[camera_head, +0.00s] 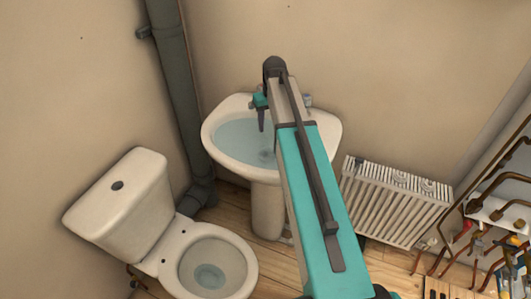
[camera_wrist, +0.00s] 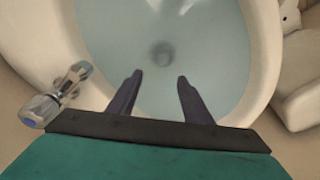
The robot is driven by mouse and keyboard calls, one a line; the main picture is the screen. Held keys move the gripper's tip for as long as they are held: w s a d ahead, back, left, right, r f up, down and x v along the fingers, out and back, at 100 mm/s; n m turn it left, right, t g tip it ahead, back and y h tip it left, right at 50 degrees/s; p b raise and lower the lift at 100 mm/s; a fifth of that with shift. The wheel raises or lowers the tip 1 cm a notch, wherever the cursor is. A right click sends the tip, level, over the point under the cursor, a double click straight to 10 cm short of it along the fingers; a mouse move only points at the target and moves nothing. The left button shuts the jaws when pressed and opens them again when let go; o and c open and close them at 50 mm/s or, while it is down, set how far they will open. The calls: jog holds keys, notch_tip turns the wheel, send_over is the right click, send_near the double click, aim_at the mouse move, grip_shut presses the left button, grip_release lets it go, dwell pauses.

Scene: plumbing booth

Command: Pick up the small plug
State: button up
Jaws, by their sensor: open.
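The white basin (camera_head: 325,131) holds water. A small round grey shape (camera_head: 265,156), which may be the small plug or the drain, shows at the bottom of the basin. It also shows in the wrist view (camera_wrist: 161,55), blurred under the water, so I cannot tell which it is. My gripper (camera_head: 261,128) points down over the basin. In the wrist view my gripper's (camera_wrist: 160,78) two dark fingers are apart with nothing between them, and the grey shape appears just beyond the fingertips.
A chrome tap (camera_wrist: 58,95) stands on the basin rim to the left in the wrist view. A toilet (camera_head: 120,205) stands left of the basin, with a grey vertical pipe (camera_head: 181,90) behind. A white radiator (camera_head: 395,203) and copper pipes (camera_head: 490,190) are at right.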

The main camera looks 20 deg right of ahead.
jog(key=p, duration=0.1)
send_over(267, 148)
jog(key=shift+s+d+f, duration=0.1)
jog(key=shift+s+f, duration=0.1)
jog(key=shift+f, duration=1.95)
jog(key=shift+s+f, duration=0.2)
jog(key=shift+f, duration=1.9)
jog(key=shift+w+f+p, duration=0.15)
jog(key=shift+f+p, duration=0.4)
jog(key=shift+f, duration=0.75)
jog(key=shift+w+f+p, duration=0.1)
jog(key=shift+f+p, duration=0.4)
jog(key=shift+f, duration=0.75)
grip_shut()
jog(key=shift+r, duration=0.15)
notch_tip(267, 148, up, 10)
jog(key=b, duration=0.2)
